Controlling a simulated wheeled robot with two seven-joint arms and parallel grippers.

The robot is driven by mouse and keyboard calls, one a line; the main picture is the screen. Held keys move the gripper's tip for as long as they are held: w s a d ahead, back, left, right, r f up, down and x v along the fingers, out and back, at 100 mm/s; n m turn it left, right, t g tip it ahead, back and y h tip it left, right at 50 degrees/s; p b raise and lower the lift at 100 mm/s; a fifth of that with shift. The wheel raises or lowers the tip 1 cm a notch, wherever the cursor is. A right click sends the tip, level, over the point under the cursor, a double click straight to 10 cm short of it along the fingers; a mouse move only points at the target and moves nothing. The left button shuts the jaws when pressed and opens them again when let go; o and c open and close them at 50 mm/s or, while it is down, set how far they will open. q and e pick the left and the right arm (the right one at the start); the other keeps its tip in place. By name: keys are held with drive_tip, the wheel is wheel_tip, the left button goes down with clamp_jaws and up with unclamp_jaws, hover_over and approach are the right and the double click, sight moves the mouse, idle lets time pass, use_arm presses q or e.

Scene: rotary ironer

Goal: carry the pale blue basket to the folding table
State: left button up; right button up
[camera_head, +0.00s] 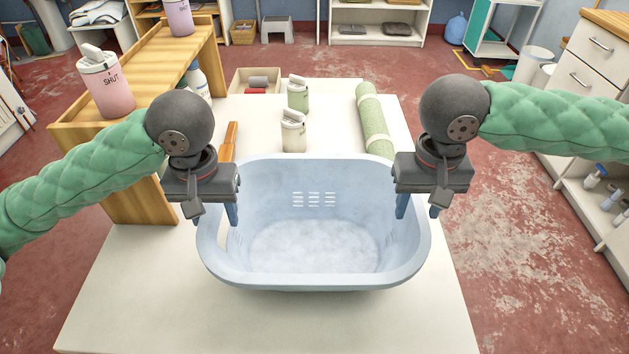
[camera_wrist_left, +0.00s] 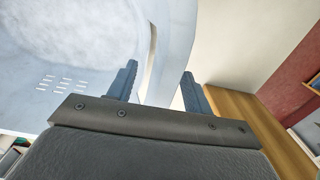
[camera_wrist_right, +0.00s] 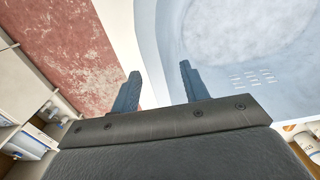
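The pale blue basket (camera_head: 315,280) stands upright and looks empty on a white table (camera_head: 130,300). My left gripper (camera_head: 214,212) is at the basket's left side. In the left wrist view its two fingers (camera_wrist_left: 160,88) are apart, one on each side of the basket rim (camera_wrist_left: 168,50). My right gripper (camera_head: 418,208) is at the right side. In the right wrist view its fingers (camera_wrist_right: 159,88) are also apart, with the rim (camera_wrist_right: 150,45) between them. Gaps show beside the rim in both wrist views. I cannot tell which surface is the folding table.
Behind the basket are two lidded canisters (camera_head: 293,132), a green roll (camera_head: 373,120) and an open box (camera_head: 257,82). A wooden shelf (camera_head: 140,75) with a pink "SHUT" canister (camera_head: 106,85) stands at left. A drawer cabinet (camera_head: 595,60) is at right. Red floor (camera_head: 510,220) is clear at right.

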use_arm(q)
drive_tip(key=shift+r, duration=0.1)
wheel_tip(320, 180, up, 12)
use_arm(e)
wheel_tip(320, 180, up, 12)
idle(1.4)
idle(0.4)
